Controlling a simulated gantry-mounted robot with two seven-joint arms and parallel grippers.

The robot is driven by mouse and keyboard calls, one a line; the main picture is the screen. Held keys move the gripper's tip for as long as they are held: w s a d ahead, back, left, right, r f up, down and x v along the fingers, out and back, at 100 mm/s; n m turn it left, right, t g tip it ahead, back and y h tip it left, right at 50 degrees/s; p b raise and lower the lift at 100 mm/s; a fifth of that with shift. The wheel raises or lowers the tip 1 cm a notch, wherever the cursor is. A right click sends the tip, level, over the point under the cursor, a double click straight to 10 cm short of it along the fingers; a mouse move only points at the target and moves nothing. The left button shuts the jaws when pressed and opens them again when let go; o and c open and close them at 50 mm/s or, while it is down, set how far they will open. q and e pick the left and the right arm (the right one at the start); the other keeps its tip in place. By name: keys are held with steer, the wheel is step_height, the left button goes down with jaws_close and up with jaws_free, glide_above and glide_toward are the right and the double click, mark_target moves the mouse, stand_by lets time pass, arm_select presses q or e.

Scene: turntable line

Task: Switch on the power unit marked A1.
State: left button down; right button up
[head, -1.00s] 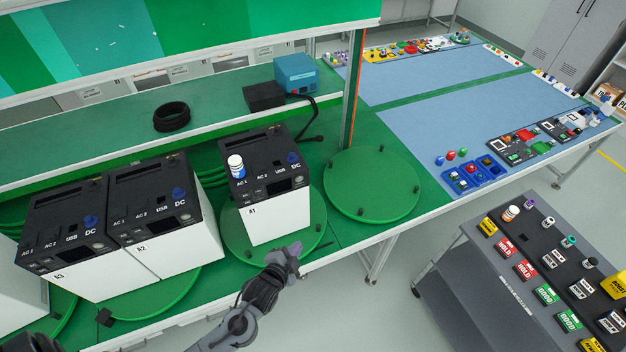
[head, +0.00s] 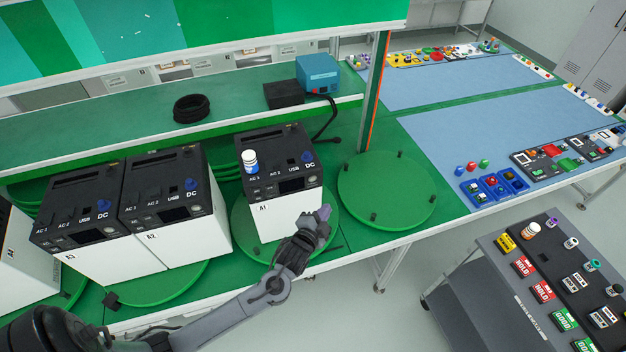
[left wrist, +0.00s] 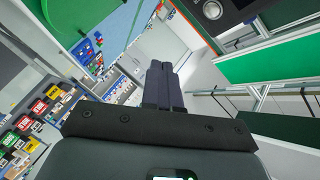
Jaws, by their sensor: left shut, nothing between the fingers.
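The power unit marked A1 (head: 281,171) is a white box with a black top panel, on a green turntable (head: 240,240). Its panel carries AC 1, AC 2, USB and DC labels, a blue DC knob (head: 308,157) and a small screen. A white bottle with a blue band (head: 250,162) stands at its AC 1 end. My left gripper (head: 324,212) is shut and empty, in front of the unit's lower right side. In the left wrist view its dark fingers (left wrist: 160,82) are together, and a black panel with a round knob (left wrist: 212,10) shows at the top. My right gripper is out of view.
The A2 unit (head: 170,205) and another unit (head: 85,225) stand to the left. An empty green turntable (head: 405,195) is to the right. A shelf with a black coil (head: 191,108) and a blue box (head: 317,73) runs behind. A grey cart (head: 500,290) stands front right.

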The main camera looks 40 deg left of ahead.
mark_target(313, 179)
arm_select(q)
steer(key=shift+a, duration=0.1)
steer(key=w+a+b, duration=0.3)
steer(key=w+a, duration=0.1)
steer(key=a, duration=0.3)
steer(key=shift+w+a, duration=0.2)
stand_by(1.0)
stand_by(0.8)
steer(key=shift+w+a, duration=0.2)
steer(key=shift+a, duration=0.15)
stand_by(0.5)
